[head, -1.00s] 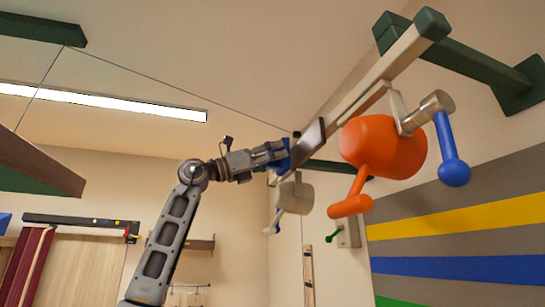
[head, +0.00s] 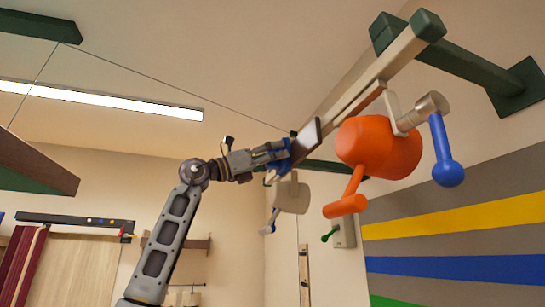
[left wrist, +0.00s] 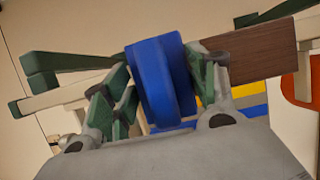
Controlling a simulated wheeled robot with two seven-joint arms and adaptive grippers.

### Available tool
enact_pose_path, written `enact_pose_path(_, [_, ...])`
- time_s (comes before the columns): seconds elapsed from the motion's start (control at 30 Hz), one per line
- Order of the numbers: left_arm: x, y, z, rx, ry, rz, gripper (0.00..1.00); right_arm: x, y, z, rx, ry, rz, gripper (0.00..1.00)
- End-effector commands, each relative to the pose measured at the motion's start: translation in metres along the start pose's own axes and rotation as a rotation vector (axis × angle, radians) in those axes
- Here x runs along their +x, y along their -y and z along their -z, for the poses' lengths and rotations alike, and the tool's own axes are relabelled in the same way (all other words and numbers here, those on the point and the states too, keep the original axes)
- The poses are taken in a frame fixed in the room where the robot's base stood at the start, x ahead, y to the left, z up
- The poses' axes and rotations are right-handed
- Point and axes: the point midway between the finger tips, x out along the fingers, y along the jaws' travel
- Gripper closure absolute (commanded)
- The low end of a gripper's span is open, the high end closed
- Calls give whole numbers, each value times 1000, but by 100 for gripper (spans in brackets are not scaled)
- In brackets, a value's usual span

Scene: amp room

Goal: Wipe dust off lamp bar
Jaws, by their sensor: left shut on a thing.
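The lamp bar (head: 395,62) is a long pale beam with dark green end caps, running from the upper right back toward the middle of the head view. My left gripper (head: 280,155) is raised near its far, lower part. It is shut on a blue block (left wrist: 162,82), seen between the fingers in the left wrist view. No dust can be made out. My right gripper is out of view.
An orange lamp (head: 378,146) with a blue-knobbed handle (head: 446,160) hangs below the bar, right of my gripper. A pale lamp (head: 290,195) hangs farther back. A green wall bracket (head: 470,62) carries the bar. Open air lies left of my arm.

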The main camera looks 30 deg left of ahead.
Motion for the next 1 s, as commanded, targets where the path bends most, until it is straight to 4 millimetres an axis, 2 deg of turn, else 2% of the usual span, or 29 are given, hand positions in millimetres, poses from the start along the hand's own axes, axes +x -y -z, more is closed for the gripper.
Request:
enact_pose_path(0.53, [4, 2, 1, 1, 1, 0, 61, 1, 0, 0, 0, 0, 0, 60])
enact_pose_path(1.0, [3, 26, 2, 1, 0, 0, 61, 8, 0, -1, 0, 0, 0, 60])
